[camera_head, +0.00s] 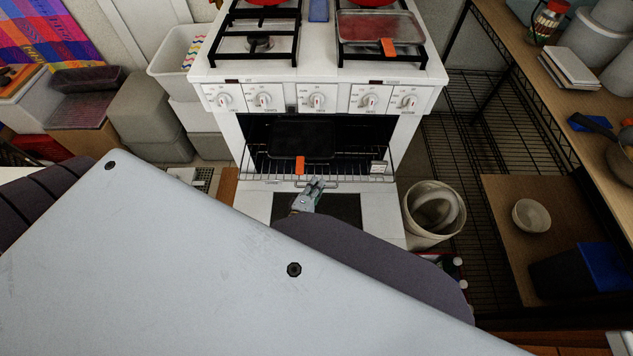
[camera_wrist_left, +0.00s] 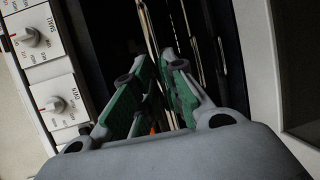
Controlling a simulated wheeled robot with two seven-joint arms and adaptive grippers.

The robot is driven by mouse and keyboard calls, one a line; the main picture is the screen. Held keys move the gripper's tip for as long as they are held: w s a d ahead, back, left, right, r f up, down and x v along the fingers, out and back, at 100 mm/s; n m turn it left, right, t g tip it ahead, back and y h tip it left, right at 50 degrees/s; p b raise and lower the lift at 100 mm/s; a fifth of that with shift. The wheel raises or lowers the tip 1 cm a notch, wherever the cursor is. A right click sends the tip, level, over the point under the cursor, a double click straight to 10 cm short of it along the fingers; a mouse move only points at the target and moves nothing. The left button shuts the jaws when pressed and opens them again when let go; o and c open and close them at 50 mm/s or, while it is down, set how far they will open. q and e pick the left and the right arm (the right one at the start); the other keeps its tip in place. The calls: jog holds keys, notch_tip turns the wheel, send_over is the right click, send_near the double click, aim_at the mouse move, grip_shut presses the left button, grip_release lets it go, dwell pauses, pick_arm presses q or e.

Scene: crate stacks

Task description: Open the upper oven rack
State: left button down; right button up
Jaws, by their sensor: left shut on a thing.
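The white oven (camera_head: 228,128) stands ahead with its dark cavity open. The wire upper rack (camera_head: 262,170) spans the opening, and its front edge shows low in the cavity; how far it sticks out is hard to tell. A black pan (camera_head: 285,140) with an orange handle (camera_head: 300,165) is on it. My left gripper (camera_head: 317,184) is at the middle of the rack's front edge, shut on the rack. In the left wrist view, the green-padded fingers (camera_wrist_left: 164,66) are close together before the rack wires (camera_wrist_left: 190,45); the exact contact is hidden. My right gripper is out of view.
A white panel with a dark window (camera_head: 345,208) lies below the rack. A white bin (camera_head: 410,222) stands to its right, near wire shelving (camera_head: 465,125). Grey boxes (camera_head: 150,110) stand left. Stove knobs (camera_head: 317,100) sit above the opening. My arm covers the foreground.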

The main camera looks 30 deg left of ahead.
pick_arm(q)
jog(key=shift+s+d+f, duration=0.15)
jog(key=shift+s+f, duration=0.3)
jog(key=shift+f, duration=0.05)
jog(key=c, duration=1.6)
grip_release()
jog(key=shift+o, duration=0.2)
jog(key=shift+w+r, duration=0.1)
jog(key=shift+w, duration=0.05)
jog(key=shift+r, duration=0.1)
jog(key=shift+r, duration=0.15)
jog(key=s+r, duration=0.2)
jog(key=s, duration=0.9)
jog(key=shift+s+d, duration=0.25)
jog(key=shift+s, duration=0.1)
jog(key=shift+s+f, duration=0.1)
